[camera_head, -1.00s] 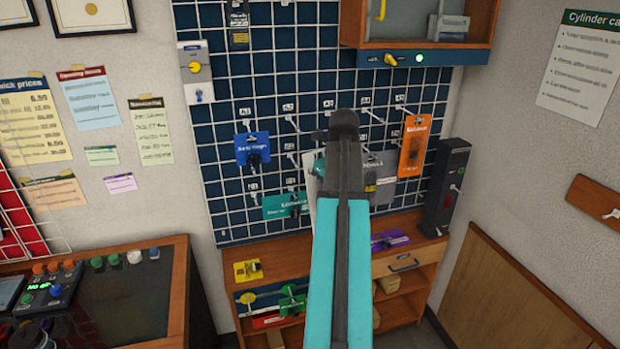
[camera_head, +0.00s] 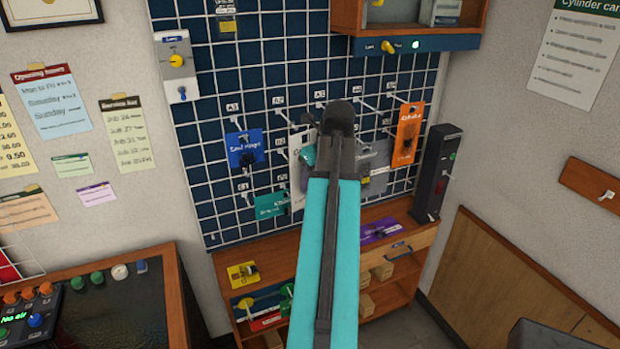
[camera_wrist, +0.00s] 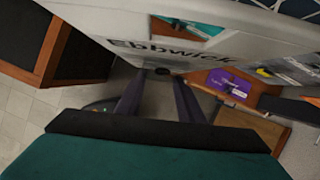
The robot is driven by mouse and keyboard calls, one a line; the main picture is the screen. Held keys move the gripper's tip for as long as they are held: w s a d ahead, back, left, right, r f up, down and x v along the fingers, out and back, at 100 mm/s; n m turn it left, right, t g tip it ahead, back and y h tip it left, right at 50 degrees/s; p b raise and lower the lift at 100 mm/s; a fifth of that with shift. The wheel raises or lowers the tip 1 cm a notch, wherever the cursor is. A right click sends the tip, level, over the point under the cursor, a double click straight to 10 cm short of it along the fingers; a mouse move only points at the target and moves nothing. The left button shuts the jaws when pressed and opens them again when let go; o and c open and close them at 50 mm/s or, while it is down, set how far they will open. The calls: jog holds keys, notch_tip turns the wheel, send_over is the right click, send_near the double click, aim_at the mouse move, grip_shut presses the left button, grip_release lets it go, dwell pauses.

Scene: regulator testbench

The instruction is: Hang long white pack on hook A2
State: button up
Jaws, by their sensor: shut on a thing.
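The long white pack (camera_head: 296,182), printed "Ebbwick", hangs in front of the blue grid board, partly hidden behind my arm. In the head view my arm mostly hides the gripper. The label A2 (camera_head: 279,101) is on the board's upper middle, and hook A2 (camera_head: 287,119) sticks out just below it. The pack's top is just below this hook; I cannot tell whether they touch.
A blue pack (camera_head: 245,150) hangs left on the A1 hook. A teal pack (camera_head: 271,206) is below, a grey pack (camera_head: 374,172) and an orange pack (camera_head: 407,133) to the right. A wooden shelf unit (camera_head: 222,262) stands under the board; a cabinet (camera_head: 345,18) is above.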

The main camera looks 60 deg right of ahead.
jog(key=shift+w+d, duration=0.2)
jog(key=shift+d, duration=0.1)
dwell(0.4)
jog(key=w+d+f, duration=0.1)
jog(key=w+d, duration=0.4)
jog(key=w, duration=0.2)
jog(key=shift+w+d+f, duration=0.15)
jog(key=shift+w, duration=0.05)
dwell(1.6)
dwell(0.6)
jog(key=o, duration=1.3)
jog(key=shift+c, duration=0.2)
